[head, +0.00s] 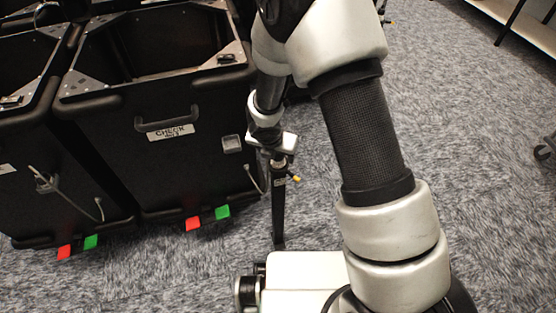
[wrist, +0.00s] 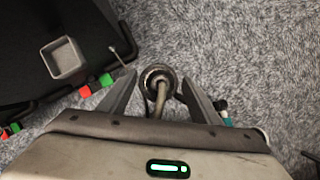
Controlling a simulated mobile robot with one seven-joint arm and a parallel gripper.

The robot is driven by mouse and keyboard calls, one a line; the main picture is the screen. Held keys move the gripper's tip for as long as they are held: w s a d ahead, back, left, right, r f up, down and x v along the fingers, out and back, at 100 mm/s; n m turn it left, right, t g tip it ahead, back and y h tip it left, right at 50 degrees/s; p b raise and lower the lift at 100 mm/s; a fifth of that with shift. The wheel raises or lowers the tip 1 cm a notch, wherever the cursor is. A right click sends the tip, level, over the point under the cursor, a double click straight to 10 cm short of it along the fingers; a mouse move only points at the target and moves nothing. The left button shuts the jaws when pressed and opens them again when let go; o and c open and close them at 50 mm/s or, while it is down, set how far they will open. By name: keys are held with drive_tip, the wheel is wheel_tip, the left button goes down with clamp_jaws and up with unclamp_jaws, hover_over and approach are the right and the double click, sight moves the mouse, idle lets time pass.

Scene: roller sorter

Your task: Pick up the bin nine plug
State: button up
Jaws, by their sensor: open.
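In the wrist view, a round dark metallic piece (wrist: 157,74) with a bent, pale stem or cable sits between the open fingers of my gripper (wrist: 158,82). It may be the bin nine plug, but I read no number on it. There appears to be space on both sides of it, and I cannot tell its height relative to the fingertips. In the head view, my gripper is above and beside a thin dark upright post (head: 279,215), right of the black bin (head: 165,115). My arm partly hides this area.
The black bin has a handle, a white label (head: 170,131) and a side cable. Red (head: 193,223) and green (head: 222,211) tabs are at its foot. Another black bin (head: 75,195) stands to its left. Grey carpet at the right is mostly clear, with a shelf (head: 520,22) far off.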

drive_tip(key=shift+f, duration=0.15)
drive_tip(key=shift+c, duration=0.5)
drive_tip(key=c, duration=1.3)
wheel_tip(320, 180, up, 10)
drive_tip(key=p, duration=0.5)
drive_tip(key=shift+p, duration=0.3)
